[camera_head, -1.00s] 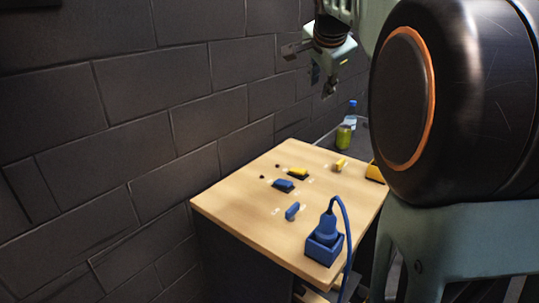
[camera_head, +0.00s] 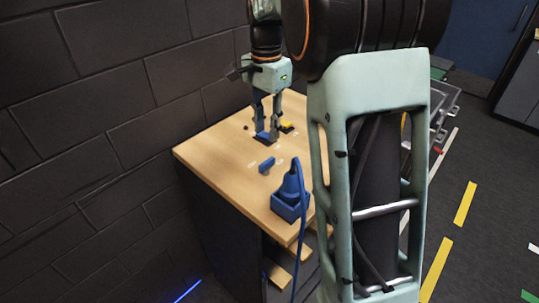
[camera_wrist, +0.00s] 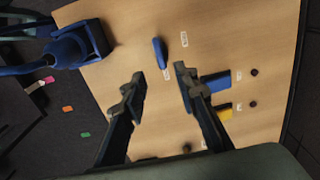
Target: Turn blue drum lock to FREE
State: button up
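A small upright blue handle (camera_head: 267,165), seemingly the drum lock, stands on the wooden top between two small labels too small to read. In the wrist view the handle (camera_wrist: 160,52) shows just beyond the gap between my fingertips, apart from them. My gripper (camera_head: 267,137) points down over the top, open and empty; its spread fingers (camera_wrist: 158,78) also show in the wrist view. A blue block-like control (camera_wrist: 215,80) is beside the right finger in the wrist view. In the head view my fingers partly hide that block.
A yellow control (camera_head: 287,126) sits beyond the blue block. A blue plug (camera_head: 292,180) stands in a blue socket box (camera_head: 289,208) at the near corner, its cable hanging over the edge. A dark block wall (camera_head: 90,120) runs along the left.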

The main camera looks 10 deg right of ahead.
aim_at(267, 161)
notch_tip(267, 161, down, 11)
jog(key=shift+a+r, duration=0.1)
dwell(0.4)
grip_shut()
